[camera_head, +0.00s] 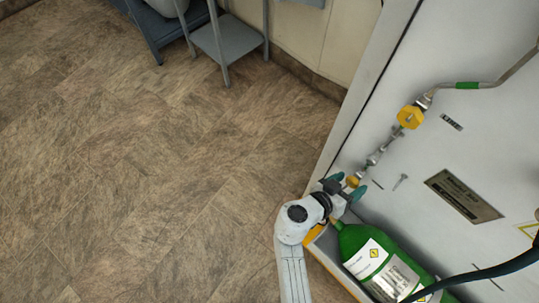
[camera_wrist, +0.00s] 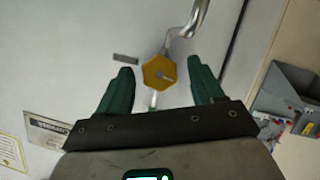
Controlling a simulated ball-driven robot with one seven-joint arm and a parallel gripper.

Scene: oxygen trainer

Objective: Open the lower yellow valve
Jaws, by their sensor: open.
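The lower yellow valve (camera_head: 352,181) is on the pipe low on the pale panel, just above the green bottle. In the wrist view its yellow hexagonal knob (camera_wrist: 156,73) sits between my two fingertips. My gripper (camera_head: 347,185) is open at the valve, with green fingers on either side of the knob; it also shows in the wrist view (camera_wrist: 160,76). Gaps show between the knob and both fingers. I cannot tell how deep the fingertips reach around it.
A larger upper yellow valve (camera_head: 410,117) sits higher on the same pipe. A green gas bottle (camera_head: 362,240) lies in an orange-edged holder below. A metal plate (camera_head: 463,195) is on the panel. A dark hose (camera_head: 490,271) crosses at lower right. The floor (camera_head: 130,180) left is clear.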

